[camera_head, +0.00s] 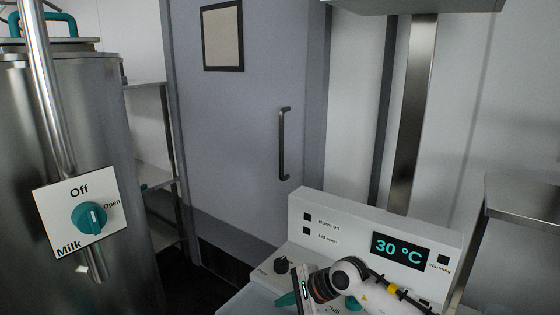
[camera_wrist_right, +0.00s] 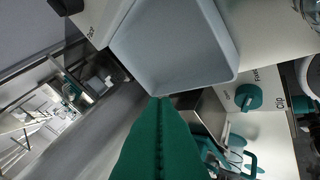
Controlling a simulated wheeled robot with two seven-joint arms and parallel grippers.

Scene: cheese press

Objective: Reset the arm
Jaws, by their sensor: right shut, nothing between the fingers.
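My right arm (camera_head: 350,275) reaches in at the lower right of the head view, in front of the control panel with the 30 °C display. Its gripper (camera_head: 284,300) shows teal at the bottom, partly cut off and partly hidden by the wrist. In the right wrist view the teal fingers (camera_wrist_right: 158,102) are shut together with nothing between them. Their tips appear over the edge of a pale rectangular basin (camera_wrist_right: 172,82); I cannot tell whether they touch it. My left gripper is not in view.
A steel milk tank (camera_head: 85,130) with a teal dial (camera_head: 88,217) is at left. A grey door (camera_head: 240,130) is behind. A shelf (camera_head: 525,198) is at right.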

